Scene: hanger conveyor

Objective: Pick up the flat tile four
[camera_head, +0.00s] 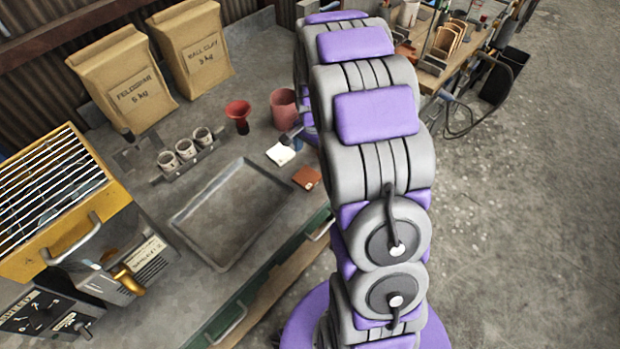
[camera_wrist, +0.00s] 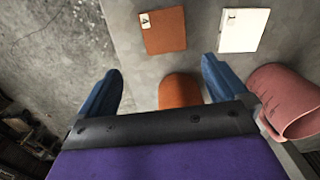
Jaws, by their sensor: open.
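The flat tile four, a reddish-brown square with a small white label marked 4 in one corner, lies on the bench. It is at the upper middle of the wrist view (camera_wrist: 165,32) and beside my arm in the head view (camera_head: 306,177). My gripper (camera_wrist: 162,68) is open, with its two blue fingers apart. In the wrist view the tile lies beyond the fingertips, clear of both. An orange-brown rounded object (camera_wrist: 180,91) shows between the fingers, partly hidden by my gripper; I cannot tell whether it touches. In the head view my arm hides most of the gripper.
A white tile (camera_head: 281,153) lies near tile four, with a gap between them. A pink cup (camera_head: 284,108) and a red funnel-shaped piece (camera_head: 237,114) stand farther back. A shallow grey tray (camera_head: 232,212) and three small cups (camera_head: 186,149) are to the left.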

